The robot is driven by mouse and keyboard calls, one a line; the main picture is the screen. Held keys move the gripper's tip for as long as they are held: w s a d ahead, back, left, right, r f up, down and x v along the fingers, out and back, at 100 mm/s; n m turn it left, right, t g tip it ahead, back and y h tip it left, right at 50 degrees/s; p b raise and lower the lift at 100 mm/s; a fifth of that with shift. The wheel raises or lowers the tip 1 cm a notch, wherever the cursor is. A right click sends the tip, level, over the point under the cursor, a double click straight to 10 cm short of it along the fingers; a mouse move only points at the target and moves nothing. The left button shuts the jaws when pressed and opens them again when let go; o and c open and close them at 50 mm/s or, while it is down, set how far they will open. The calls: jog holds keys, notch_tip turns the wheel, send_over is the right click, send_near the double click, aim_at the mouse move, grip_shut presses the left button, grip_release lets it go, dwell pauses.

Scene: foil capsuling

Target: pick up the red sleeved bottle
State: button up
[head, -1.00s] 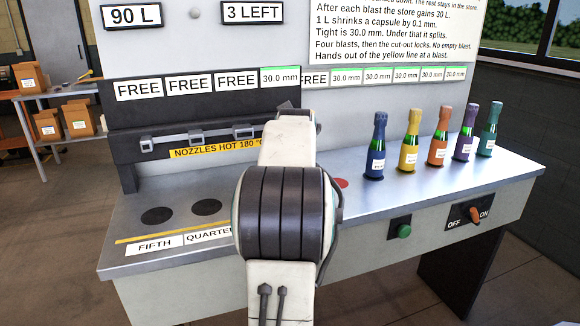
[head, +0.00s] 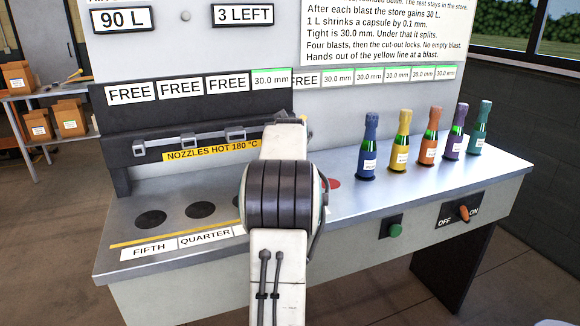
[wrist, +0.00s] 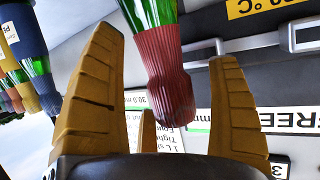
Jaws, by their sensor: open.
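The red sleeved bottle (wrist: 165,75) shows in the wrist view, which is upside down: green glass with a ribbed red sleeve.
Blue (head: 368,147), yellow (head: 401,142), orange (head: 429,137), purple (head: 455,132) and teal (head: 479,128) bottles stand in a row to the right on the metal counter (head: 400,200). A hot nozzle bar (head: 190,140) is at left. The front edge has a green button (head: 396,230) and a switch (head: 463,213).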

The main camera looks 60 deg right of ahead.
jog(key=shift+c, duration=0.3)
jog(key=c, duration=1.2)
jog(key=shift+r, duration=0.1)
jog(key=shift+c, duration=0.7)
jog(key=shift+r, duration=0.1)
